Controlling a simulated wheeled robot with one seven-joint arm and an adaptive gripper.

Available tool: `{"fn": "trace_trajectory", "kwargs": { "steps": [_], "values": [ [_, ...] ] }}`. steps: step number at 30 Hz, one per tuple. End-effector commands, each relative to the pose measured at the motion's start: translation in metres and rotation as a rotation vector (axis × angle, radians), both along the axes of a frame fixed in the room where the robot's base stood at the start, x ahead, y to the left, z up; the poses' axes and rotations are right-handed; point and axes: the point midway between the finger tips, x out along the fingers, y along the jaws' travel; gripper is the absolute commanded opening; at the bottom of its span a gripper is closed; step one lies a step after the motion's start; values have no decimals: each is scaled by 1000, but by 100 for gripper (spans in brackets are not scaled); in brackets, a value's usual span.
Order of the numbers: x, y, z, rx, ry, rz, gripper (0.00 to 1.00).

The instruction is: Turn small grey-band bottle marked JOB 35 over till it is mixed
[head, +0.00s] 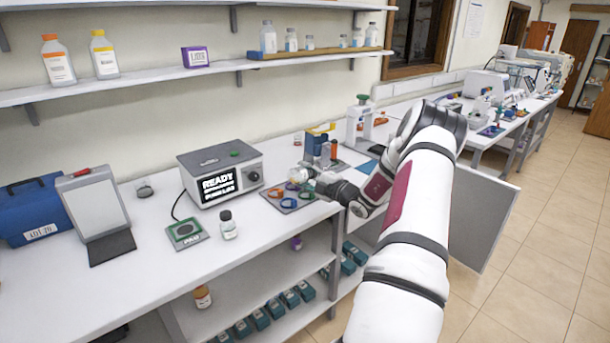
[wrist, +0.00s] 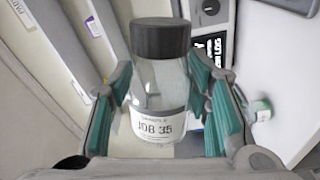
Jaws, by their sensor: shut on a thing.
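The small bottle (wrist: 158,88) marked JOB 35 fills the middle of the wrist view. It is clear, with a black cap (wrist: 160,38) and a white label; its contents look pale. My gripper (wrist: 160,108) is shut on it, with green-padded fingers on both sides of its body. The shelves and bench stand slanted in the wrist view, so the bottle looks tilted; its exact angle I cannot tell. In the head view my gripper (head: 303,174) is above the bench by the coloured rings, and the bottle there is too small to make out clearly.
A grey device (head: 222,172) with a READY screen stands left of my gripper. In front of it are a dark-capped bottle (head: 228,225) and a green-topped pad (head: 186,232). Coloured rings (head: 290,203) lie on a mat below my gripper. A blue-yellow stand (head: 318,142) is behind.

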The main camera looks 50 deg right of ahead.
Motion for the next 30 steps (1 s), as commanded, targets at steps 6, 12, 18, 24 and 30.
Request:
{"fn": "trace_trajectory", "kwargs": {
  "steps": [6, 12, 18, 24, 30],
  "values": [
    [-3, 0, 2, 176, -24, -1, 17],
    [-3, -1, 2, 444, -60, -1, 17],
    [-1, 0, 1, 588, -76, 0, 17],
    [0, 0, 1, 594, -76, 0, 17],
    [0, 0, 0, 502, -64, -1, 17]
  ]
}}
